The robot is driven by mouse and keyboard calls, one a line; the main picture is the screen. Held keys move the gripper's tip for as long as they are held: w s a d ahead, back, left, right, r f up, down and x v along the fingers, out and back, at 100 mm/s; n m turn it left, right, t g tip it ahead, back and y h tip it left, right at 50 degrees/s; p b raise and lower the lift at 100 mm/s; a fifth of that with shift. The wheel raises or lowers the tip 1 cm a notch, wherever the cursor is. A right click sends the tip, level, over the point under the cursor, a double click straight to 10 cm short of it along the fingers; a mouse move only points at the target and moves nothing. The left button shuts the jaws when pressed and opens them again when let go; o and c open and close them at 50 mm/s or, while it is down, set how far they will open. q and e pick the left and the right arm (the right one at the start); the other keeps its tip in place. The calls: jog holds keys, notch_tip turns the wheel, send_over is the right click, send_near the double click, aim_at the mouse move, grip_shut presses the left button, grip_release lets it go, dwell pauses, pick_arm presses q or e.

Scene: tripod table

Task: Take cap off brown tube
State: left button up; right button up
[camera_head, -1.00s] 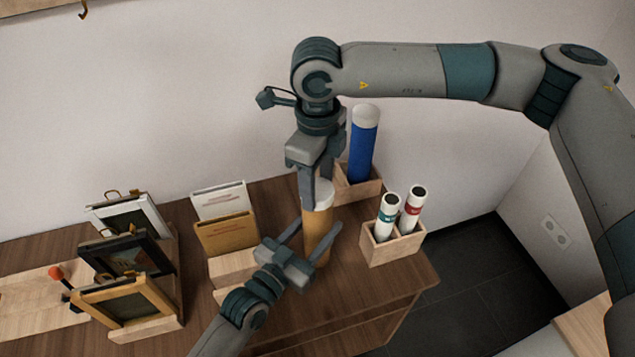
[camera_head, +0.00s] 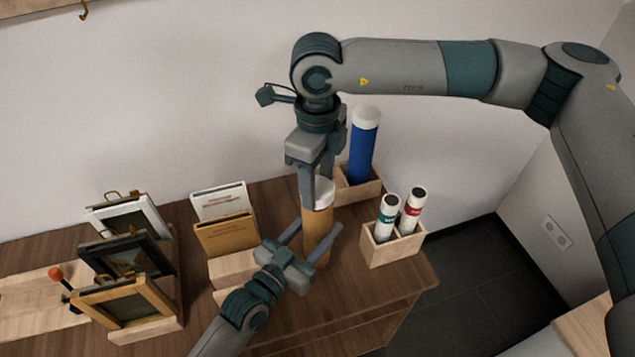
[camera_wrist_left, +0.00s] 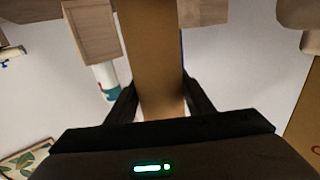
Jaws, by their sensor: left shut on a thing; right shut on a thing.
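The brown tube (camera_head: 317,234) stands upright near the table's right part, with a white cap (camera_head: 323,192) on its top end. My left gripper (camera_head: 318,236) is shut on the tube's body from the front. The tube also fills the middle of the left wrist view (camera_wrist_left: 150,60), between the two dark fingers (camera_wrist_left: 160,108). My right gripper (camera_head: 317,192) points down from above and is shut on the white cap. Its fingers hide part of the cap.
A blue tube (camera_head: 362,152) with a white cap stands in a wooden holder (camera_head: 358,190) behind. A wooden box (camera_head: 393,247) with two white tubes is at the right. Booklets (camera_head: 226,234) and picture frames (camera_head: 125,265) stand at the left. The table's right edge is close.

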aim_at(317, 187)
jog(key=shift+r, duration=0.6)
jog(key=shift+r, duration=0.2)
jog(key=shift+r, duration=1.95)
pick_arm(q)
jog(key=o, duration=1.6)
pick_arm(e)
notch_tip(317, 187, down, 3)
jog(key=b, duration=0.2)
jog(key=shift+r+b, duration=0.1)
jog(key=shift+b, duration=0.3)
pick_arm(q)
jog(key=shift+v, duration=6)
